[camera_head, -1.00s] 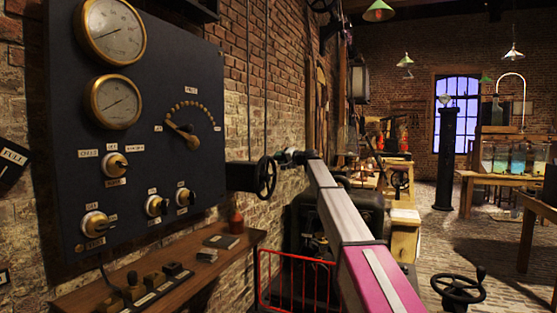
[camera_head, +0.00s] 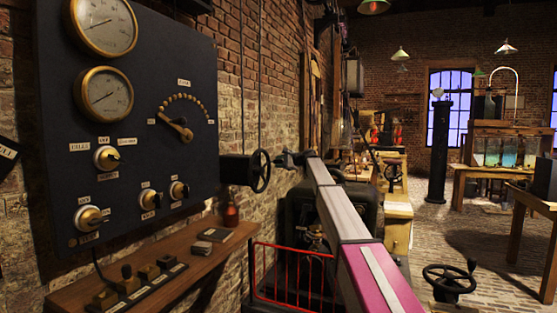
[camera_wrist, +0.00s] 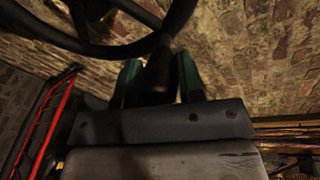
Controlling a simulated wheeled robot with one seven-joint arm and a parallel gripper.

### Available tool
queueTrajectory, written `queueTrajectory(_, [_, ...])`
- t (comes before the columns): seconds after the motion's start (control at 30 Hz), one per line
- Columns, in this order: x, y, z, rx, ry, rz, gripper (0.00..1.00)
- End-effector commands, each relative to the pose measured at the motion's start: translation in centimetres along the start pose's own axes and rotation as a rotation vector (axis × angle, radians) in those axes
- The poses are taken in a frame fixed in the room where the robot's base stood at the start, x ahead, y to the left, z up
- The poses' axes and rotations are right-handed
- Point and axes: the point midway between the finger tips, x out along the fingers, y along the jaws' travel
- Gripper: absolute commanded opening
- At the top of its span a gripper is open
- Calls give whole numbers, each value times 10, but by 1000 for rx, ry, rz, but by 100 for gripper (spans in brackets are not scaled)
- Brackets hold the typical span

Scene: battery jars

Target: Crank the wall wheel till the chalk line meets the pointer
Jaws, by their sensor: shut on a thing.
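The dark wall wheel (camera_head: 261,171) stands out from a black box (camera_head: 237,169) on the brick wall, right of the panel. Its rim and spokes (camera_wrist: 110,40) cross the top of the wrist view. My gripper (camera_head: 281,159) is at the wheel's right side, near the upper rim. In the wrist view, the green fingers of my gripper (camera_wrist: 158,78) are shut on the wheel's dark handle (camera_wrist: 160,70), one finger on each side. I cannot make out a chalk line or its pointer in either view.
A dark panel (camera_head: 140,90) with gauges and knobs hangs at left above a wooden shelf (camera_head: 150,270). A red railing (camera_head: 290,272) stands below my arm. Another handwheel (camera_head: 449,280) is at lower right. The brick floor at right has open room.

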Motion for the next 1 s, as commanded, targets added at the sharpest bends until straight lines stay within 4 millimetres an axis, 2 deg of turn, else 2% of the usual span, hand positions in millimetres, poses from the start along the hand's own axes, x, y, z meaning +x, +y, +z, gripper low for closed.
queueTrajectory(0.03, [1,5,-7,44,-2,9,0])
queueTrajectory(0.4, [8,37,-25,388,-56,63,0])
queueTrajectory(0.7, [14,67,-30,667,-100,105,0])
queueTrajectory(1.0, [17,97,-27,944,-144,149,0])
